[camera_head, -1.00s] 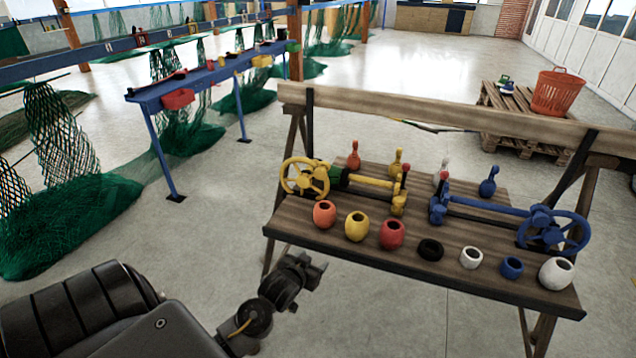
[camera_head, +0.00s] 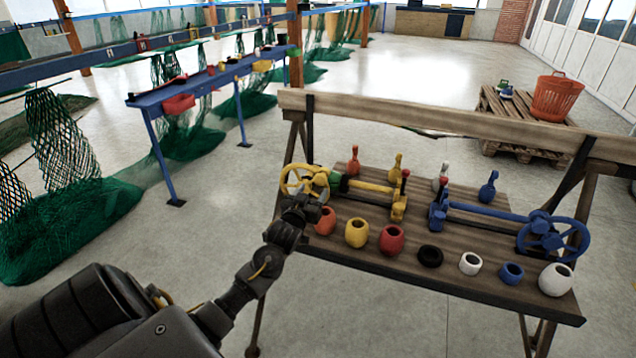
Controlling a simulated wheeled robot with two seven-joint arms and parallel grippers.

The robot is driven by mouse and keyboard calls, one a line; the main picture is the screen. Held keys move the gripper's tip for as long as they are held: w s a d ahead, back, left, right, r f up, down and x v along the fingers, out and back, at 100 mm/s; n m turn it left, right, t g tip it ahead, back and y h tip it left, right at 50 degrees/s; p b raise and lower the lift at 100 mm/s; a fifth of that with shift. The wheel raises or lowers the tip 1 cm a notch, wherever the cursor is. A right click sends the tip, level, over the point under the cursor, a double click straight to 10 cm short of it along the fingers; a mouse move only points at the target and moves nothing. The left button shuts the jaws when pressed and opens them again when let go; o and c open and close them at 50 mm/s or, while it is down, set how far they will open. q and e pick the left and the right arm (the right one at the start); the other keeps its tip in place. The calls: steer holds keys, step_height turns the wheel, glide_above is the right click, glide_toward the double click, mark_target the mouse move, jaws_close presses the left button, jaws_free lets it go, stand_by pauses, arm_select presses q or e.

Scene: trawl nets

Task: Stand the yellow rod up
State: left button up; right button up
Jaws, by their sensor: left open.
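The yellow rod (camera_head: 374,187) lies level near the back left of the wooden bench. Its left end meets a green collar and a yellow handwheel (camera_head: 296,178); its right end meets a yellow block (camera_head: 399,205) with a red-knobbed lever. My left gripper (camera_head: 313,203) is open and empty at the bench's left edge. In the picture it overlaps the lower part of the handwheel and sits just left of the orange pot (camera_head: 326,221). I cannot tell whether it touches either. My right gripper is out of view.
Yellow (camera_head: 356,233), red (camera_head: 391,240), black, white and blue pots line the bench front. A blue rod (camera_head: 484,209) with a blue handwheel lies right. Small coloured pins stand behind. A wooden rail (camera_head: 440,116) crosses above the bench's back.

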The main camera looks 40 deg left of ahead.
mark_target(319, 182)
arm_select(q)
steer(key=shift+x, duration=2.75)
steer(key=shift+c, duration=0.4)
jaws_close()
